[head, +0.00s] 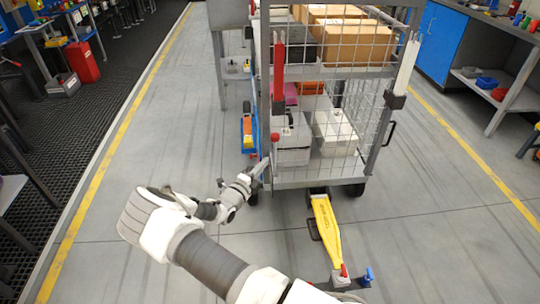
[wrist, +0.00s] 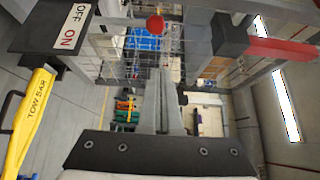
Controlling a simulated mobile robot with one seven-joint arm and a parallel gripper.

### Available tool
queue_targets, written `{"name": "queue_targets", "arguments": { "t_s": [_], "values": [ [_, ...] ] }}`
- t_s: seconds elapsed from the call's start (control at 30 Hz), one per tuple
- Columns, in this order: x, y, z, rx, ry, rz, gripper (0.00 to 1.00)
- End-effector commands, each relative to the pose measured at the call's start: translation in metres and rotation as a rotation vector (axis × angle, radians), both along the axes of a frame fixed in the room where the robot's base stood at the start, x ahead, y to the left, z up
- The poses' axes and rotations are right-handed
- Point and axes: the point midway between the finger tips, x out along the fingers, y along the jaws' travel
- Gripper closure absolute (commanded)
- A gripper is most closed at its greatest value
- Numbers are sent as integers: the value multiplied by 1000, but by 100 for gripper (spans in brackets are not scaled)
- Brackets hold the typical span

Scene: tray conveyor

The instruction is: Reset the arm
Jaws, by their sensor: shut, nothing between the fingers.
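My arm reaches forward from the bottom of the head view, bent at the elbow. My gripper (head: 264,163) is shut and empty, beside the lower left front corner of the wire cart (head: 318,182). Whether it touches the cart's frame I cannot tell. In the wrist view the closed fingers of my gripper (wrist: 164,75) point ahead, with a red ball knob (wrist: 155,24) just beyond and above them. The same red knob (head: 275,137) shows by the cart's left post.
The cart holds cardboard boxes (head: 352,42) above and pale cases below. A yellow tow bar (head: 327,232) sticks out from its front. A red handle (head: 279,70) stands on its left post.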

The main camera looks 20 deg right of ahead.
Motion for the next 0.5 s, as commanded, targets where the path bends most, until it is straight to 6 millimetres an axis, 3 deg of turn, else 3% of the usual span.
{"name": "queue_targets", "arguments": {
  "t_s": [0.5],
  "values": [
    [-7,7,0,-1,1,-1,100]
  ]
}}
